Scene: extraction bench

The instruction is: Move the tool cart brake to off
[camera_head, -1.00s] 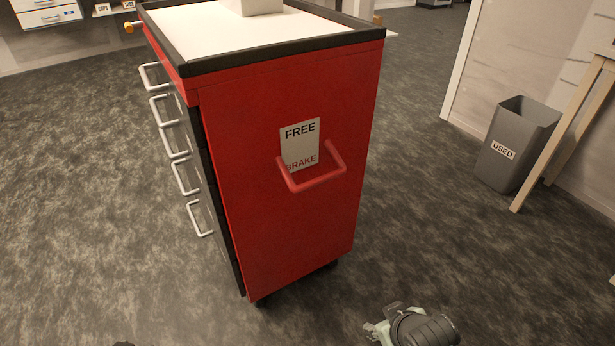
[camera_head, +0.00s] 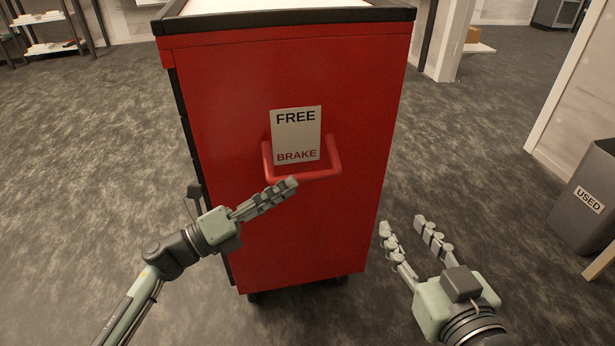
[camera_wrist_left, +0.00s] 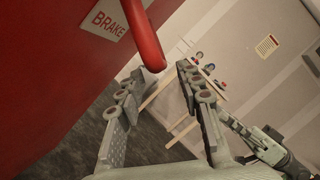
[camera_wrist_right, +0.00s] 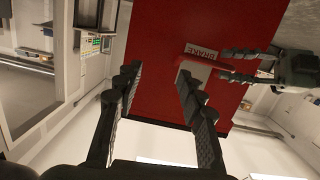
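The red tool cart (camera_head: 230,110) stands with its end panel facing me. A plate (camera_head: 296,133) on it reads FREE at the top and BRAKE at the bottom. The red U-shaped handle (camera_head: 325,173) is swung down at the BRAKE end. My left gripper (camera_head: 290,184) is just below and in front of the handle's crossbar. In the left wrist view its fingers are open, with the handle (camera_wrist_left: 147,45) near the gap between the tips; contact cannot be told. My right gripper (camera_head: 402,224) is open and empty, right of the cart; its open fingers also show in the right wrist view (camera_wrist_right: 158,72).
A grey bin (camera_head: 585,200) labelled USED stands at the right. A shelf (camera_head: 50,30) is at the back left.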

